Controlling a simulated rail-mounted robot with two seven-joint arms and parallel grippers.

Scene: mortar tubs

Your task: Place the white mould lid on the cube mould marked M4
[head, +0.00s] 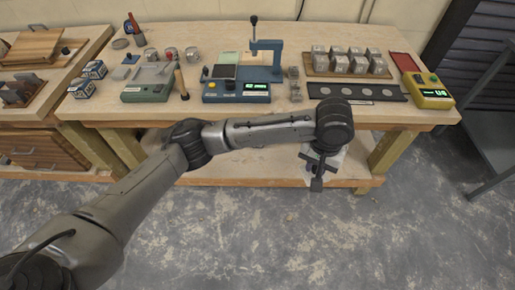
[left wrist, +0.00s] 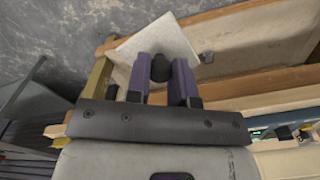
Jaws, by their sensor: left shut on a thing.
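The white mould lid (left wrist: 150,38) is a pale, square plate with a dark round knob (left wrist: 160,68) in the left wrist view. My left gripper (left wrist: 161,80) is shut on this knob, with a purple finger on each side. In the head view my left gripper (head: 318,172) hangs in front of the bench's front edge, below the top, and mostly hides the lid. Several grey cube moulds (head: 340,65) stand in rows on a wooden board at the back right of the bench. Their markings are too small to read, so I cannot tell which is M4. My right gripper is not in view.
A dark strip with pale discs (head: 357,92) lies in front of the moulds. A yellow device (head: 428,92) stands to their right, a blue press (head: 265,65) to their left. A green scale (head: 147,92) stands farther left. The bench's front edge (head: 400,124) lies behind my forearm.

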